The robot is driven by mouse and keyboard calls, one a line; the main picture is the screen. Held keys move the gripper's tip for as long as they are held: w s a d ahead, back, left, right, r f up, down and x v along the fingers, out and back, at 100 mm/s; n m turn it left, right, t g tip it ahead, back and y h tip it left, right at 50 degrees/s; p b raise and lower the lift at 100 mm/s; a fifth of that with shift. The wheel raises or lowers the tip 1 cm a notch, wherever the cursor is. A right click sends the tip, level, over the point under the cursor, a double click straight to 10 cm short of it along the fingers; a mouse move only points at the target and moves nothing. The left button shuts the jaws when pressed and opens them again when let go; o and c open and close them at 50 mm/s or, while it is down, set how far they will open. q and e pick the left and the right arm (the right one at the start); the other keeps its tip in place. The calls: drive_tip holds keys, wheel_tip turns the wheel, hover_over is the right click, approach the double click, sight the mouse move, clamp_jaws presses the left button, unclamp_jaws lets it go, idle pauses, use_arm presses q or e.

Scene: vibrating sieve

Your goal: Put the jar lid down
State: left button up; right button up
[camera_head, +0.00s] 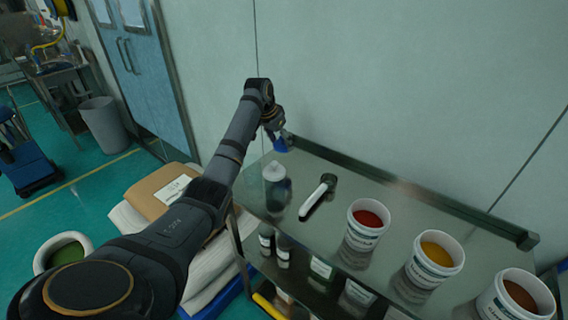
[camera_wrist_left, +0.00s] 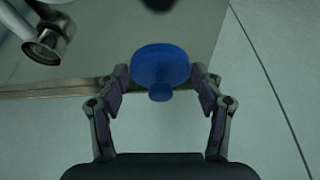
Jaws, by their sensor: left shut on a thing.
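The blue jar lid (camera_head: 283,143) is at the far left end of the shelf top, near the wall, with my left gripper (camera_head: 272,126) at it. In the left wrist view the lid (camera_wrist_left: 161,66) is a round blue disc with a small knob facing me. The fingers of my left gripper (camera_wrist_left: 160,84) are on both sides of it, shut on it. Whether the lid touches the shelf top is not clear. A jar with a pale top (camera_head: 274,172) stands on the shelf top near the lid. My right gripper is not in view.
The metal shelf top (camera_head: 345,176) has a raised rear rim. A pale wall (camera_head: 380,80) is behind.

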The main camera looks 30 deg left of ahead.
sight(279, 146)
use_arm(q)
wheel_tip(279, 146, down, 4)
drive_tip(key=shift+w+f+p, duration=0.1)
drive_tip(key=shift+p, duration=0.2)
drive_tip(key=shift+f, duration=0.15)
wheel_tip(279, 146, down, 3)
drive_tip(key=shift+f+p, duration=0.1)
drive_tip(key=shift+p, duration=0.25)
drive_tip(key=shift+f, duration=0.2)
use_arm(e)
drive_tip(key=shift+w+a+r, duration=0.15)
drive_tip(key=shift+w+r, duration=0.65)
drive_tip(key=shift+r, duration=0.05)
use_arm(q)
drive_tip(key=o, duration=0.8)
drive_tip(key=shift+f, duration=0.15)
